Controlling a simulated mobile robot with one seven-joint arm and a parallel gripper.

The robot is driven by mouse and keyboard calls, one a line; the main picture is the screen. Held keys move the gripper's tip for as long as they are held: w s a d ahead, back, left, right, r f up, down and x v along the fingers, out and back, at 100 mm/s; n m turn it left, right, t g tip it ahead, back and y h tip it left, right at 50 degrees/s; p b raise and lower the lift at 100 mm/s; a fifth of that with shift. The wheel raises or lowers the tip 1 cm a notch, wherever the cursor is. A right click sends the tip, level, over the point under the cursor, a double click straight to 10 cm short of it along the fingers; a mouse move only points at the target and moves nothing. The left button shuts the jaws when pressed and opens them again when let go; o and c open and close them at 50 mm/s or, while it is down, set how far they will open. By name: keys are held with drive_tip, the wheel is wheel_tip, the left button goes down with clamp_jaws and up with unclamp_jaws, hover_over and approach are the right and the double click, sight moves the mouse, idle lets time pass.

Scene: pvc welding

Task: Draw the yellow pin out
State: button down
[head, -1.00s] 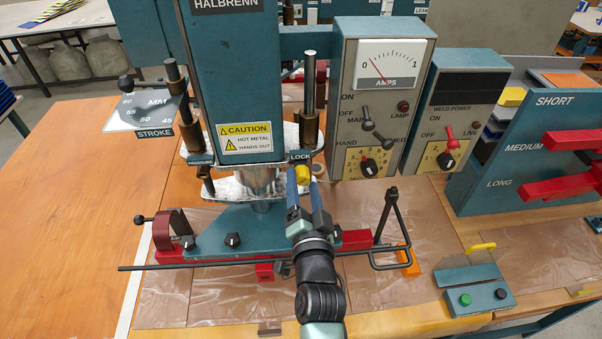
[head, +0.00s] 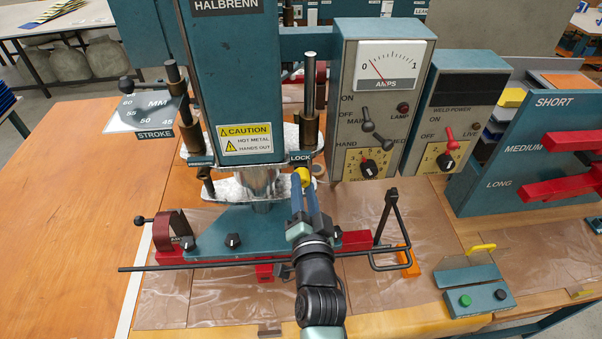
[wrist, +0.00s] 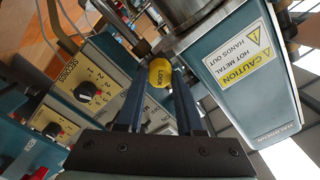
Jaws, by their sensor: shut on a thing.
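The yellow pin (head: 303,177) sits just below the LOCK label (head: 300,157) at the lower front of the blue press (head: 235,95). In the wrist view the yellow pin head (wrist: 160,73) shows between my fingertips, with LOCK written on it. My gripper (head: 303,187) reaches up to it from the front, and its two blue fingers are closed on the pin head. In the wrist view my gripper (wrist: 160,85) has a finger on either side of the head. The pin's shank is hidden, so I cannot tell how deep it sits.
A grey control box with an AMPS dial (head: 390,63) stands right of the press. A black rod (head: 230,260) crosses low in front, with a bent black handle (head: 390,235) at its right. The orange table (head: 60,200) is clear at the left.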

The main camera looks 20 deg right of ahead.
drive_tip(key=shift+s+a, duration=0.2)
drive_tip(key=shift+s, duration=0.4)
drive_tip(key=shift+p+v, duration=0.55)
drive_tip(key=shift+v, duration=0.75)
drive_tip(key=shift+b+x, duration=0.65)
drive_tip(key=shift+x, duration=1.45)
drive_tip(key=shift+c, duration=2.3)
unclamp_jaws()
drive_tip(key=shift+s, duration=0.1)
drive_tip(key=p+v, duration=0.2)
drive_tip(key=v, duration=0.7)
drive_tip(key=shift+d, duration=0.1)
